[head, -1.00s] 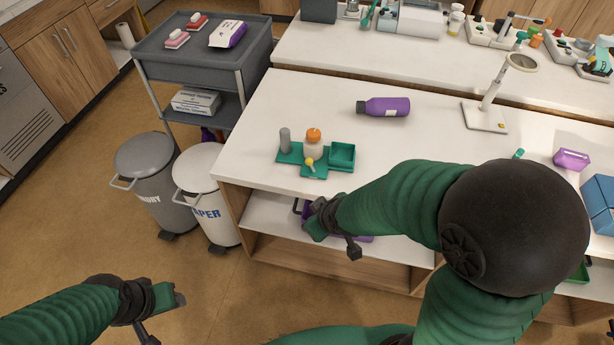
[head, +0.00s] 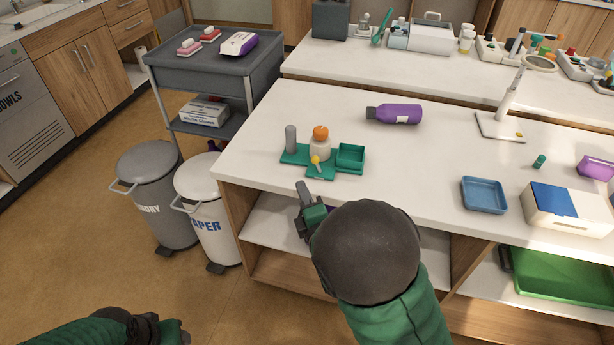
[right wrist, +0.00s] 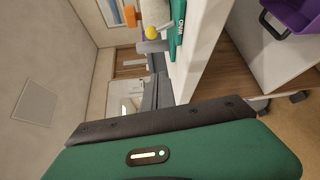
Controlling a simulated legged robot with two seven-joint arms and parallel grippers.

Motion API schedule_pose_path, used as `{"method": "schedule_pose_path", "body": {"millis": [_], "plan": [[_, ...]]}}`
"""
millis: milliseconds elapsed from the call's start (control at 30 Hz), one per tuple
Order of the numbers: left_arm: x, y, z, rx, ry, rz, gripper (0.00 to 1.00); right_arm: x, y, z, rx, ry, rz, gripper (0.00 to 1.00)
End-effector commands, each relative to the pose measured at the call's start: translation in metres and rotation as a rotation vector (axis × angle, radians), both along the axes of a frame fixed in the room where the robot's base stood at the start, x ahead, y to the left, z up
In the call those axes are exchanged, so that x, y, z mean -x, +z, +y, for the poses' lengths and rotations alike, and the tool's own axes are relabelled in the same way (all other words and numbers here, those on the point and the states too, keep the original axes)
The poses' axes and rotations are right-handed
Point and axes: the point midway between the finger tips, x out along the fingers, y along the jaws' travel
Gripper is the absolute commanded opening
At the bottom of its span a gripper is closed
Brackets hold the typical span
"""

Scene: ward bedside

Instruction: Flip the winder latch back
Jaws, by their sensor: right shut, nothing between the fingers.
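The winder appears to be the green-based fixture (head: 322,171) near the front left edge of the white counter. The yellow knob (right wrist: 152,32) also shows at the top of the right wrist view, beside a short grey piece; I cannot tell which is the latch. My right gripper (head: 303,190) is shut and empty, just in front of the counter edge, below the fixture and apart from it. My left gripper (head: 183,336) is partly cut off at the bottom edge.
A purple bottle (head: 394,114) lies behind the fixture. A blue tray (head: 484,195) and a white-and-blue box (head: 565,212) stand to the right. Two bins stand left of the counter. A purple container (right wrist: 292,15) shows on the shelf below. The counter between fixture and blue tray is clear.

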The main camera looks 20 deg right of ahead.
Motion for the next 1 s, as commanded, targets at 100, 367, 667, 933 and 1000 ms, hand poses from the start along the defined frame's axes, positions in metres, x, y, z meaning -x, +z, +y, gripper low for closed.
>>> {"method": "schedule_pose_path", "body": {"millis": [100, 367, 667, 933, 1000], "plan": [[0.0, -0.004, 0.0, 0.0, 0.0, 0.0, 0.54, -0.018, -0.003, 0.0, 0.0, 0.0, -0.002, 0.0], [0.0, -0.012, 0.0, 0.0, 0.0, 0.0, 0.54, -0.074, -0.007, -0.001, 0.0, -0.001, -0.002, 0.0], [0.0, -0.017, 0.0, 0.0, 0.0, 0.001, 0.54, -0.083, -0.003, -0.031, -0.001, -0.002, 0.0, 0.0], [0.0, -0.017, 0.0, 0.0, 0.0, 0.0, 0.54, -0.081, -0.001, -0.039, -0.001, 0.0, 0.001, 0.0], [0.0, -0.017, 0.0, 0.0, 0.0, 0.0, 0.54, -0.081, -0.001, -0.039, -0.001, 0.0, 0.001, 0.0]]}}
